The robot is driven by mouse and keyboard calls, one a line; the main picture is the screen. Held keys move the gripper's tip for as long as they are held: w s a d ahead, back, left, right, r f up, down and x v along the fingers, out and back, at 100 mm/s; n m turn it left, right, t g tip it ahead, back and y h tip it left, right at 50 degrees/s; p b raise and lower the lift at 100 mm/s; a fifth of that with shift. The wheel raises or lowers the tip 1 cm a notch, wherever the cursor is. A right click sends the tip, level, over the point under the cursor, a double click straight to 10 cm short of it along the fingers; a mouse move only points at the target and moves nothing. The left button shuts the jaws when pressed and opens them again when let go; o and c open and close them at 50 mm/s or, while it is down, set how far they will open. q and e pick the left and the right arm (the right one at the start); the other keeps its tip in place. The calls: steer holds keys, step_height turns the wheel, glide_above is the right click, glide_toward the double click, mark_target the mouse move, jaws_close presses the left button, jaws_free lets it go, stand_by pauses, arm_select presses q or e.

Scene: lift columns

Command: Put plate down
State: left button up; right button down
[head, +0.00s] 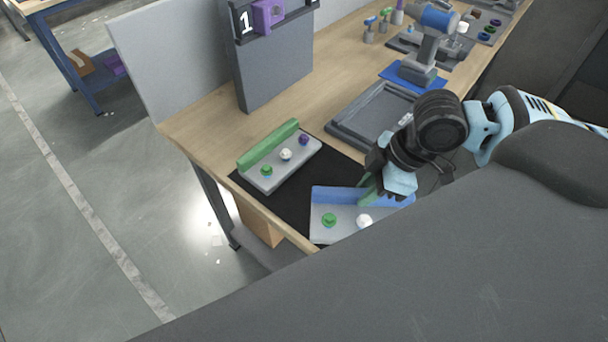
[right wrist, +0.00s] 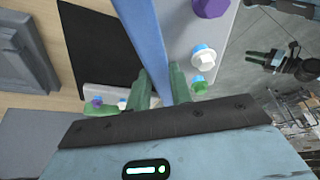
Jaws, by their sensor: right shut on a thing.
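My right gripper (head: 368,188) is shut on the upright blue flange of a grey plate (head: 345,222). In the right wrist view the blue flange (right wrist: 150,45) runs between the green fingertips. The plate carries a green bolt (head: 329,220) and a white bolt (head: 364,221); a purple one (right wrist: 212,8) shows in the wrist view. The plate is over the front part of the black mat (head: 290,198); I cannot tell whether it touches. A small dark gripper with green fingers (right wrist: 256,60), apparently my left, shows at the right of the wrist view.
A second plate with a green flange (head: 268,148) and several bolts lies at the back of the mat. A dark grey tray (head: 350,128) is beside the mat. A grey box marked 1 (head: 272,75) stands behind. The table's left edge is close.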

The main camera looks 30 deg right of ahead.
steer(key=n, duration=0.1)
steer(key=s+d+n+g, duration=0.1)
steer(key=shift+d+f+n, duration=0.15)
steer(key=shift+d+n, duration=0.05)
steer(key=shift+n, duration=0.2)
steer(key=n, duration=0.1)
steer(key=s+d+n+g+b, duration=0.1)
steer(key=n, duration=0.1)
steer(key=shift+y, duration=0.3)
steer(key=n, duration=0.1)
steer(key=s+n+g, duration=0.1)
steer(key=shift+d+r+n+b, duration=0.25)
steer(key=shift+r+n+b, duration=0.05)
steer(key=shift+r+b, duration=0.1)
steer(key=shift+s+d+r+n+g, duration=0.15)
steer(key=shift+r+n+g, duration=0.1)
steer(key=shift+n, duration=0.35)
steer(key=shift+s+d+r+n+g, duration=0.15)
steer(key=shift+n+g, duration=0.1)
steer(key=shift+n, duration=0.35)
arm_select(q)
steer(key=s+f, duration=0.2)
steer(key=f, duration=0.1)
steer(key=shift+s+d+f+g, duration=0.1)
steer(key=shift+s+d+g, duration=0.1)
steer(key=shift+g, duration=0.1)
steer(key=shift+w, duration=0.1)
arm_select(e)
steer(key=shift+w+a, duration=0.1)
steer(key=shift+w, duration=0.05)
